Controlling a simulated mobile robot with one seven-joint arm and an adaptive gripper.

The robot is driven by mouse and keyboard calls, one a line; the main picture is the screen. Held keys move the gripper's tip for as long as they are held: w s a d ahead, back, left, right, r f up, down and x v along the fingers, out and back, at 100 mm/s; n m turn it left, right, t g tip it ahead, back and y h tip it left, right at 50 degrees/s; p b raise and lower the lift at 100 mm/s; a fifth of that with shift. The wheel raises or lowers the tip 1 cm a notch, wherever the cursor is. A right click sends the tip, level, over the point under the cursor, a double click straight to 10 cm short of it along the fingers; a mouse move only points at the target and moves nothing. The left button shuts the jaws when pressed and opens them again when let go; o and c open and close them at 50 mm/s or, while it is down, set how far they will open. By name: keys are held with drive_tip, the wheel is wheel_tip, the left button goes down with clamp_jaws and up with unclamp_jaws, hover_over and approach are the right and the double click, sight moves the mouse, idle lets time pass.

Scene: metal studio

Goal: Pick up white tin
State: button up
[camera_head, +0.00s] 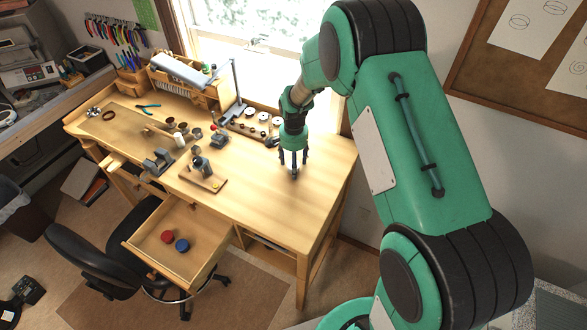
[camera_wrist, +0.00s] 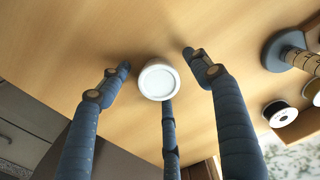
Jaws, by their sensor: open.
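The white tin (camera_wrist: 157,80) is a small round white tin with a pale grey centre, seen end-on in the wrist view, against the wooden tabletop (camera_wrist: 60,35). My gripper (camera_wrist: 157,62) has its three dark fingers spread around the tin: one on the left, one on the right and one below it in the picture. The side fingers stand clear of the tin. The lower finger overlaps its edge in the picture, and I cannot tell whether they touch.
White-topped spools (camera_head: 264,116) and a dark stand stand behind my gripper to the left. A small tool on a wooden base (camera_head: 203,178) is further left. An open drawer (camera_head: 150,260) holds a red and a blue round item. The bench's right front is clear.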

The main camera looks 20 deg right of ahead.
drive_tip(key=c, duration=1.3)
drive_tip(key=shift+r, duration=0.1)
drive_tip(key=shift+r, duration=0.5)
drive_tip(key=shift+s+r, duration=0.15)
drive_tip(key=shift+r, duration=0.5)
drive_tip(key=shift+s+r, duration=0.15)
drive_tip(key=shift+r, duration=0.45)
drive_tip(key=s, duration=0.5)
drive_tip(key=s+r, duration=0.1)
drive_tip(key=s, duration=0.9)
drive_tip(key=shift+s+a+r, duration=0.15)
drive_tip(key=shift+s+a, duration=0.05)
drive_tip(key=shift+a, duration=0.05)
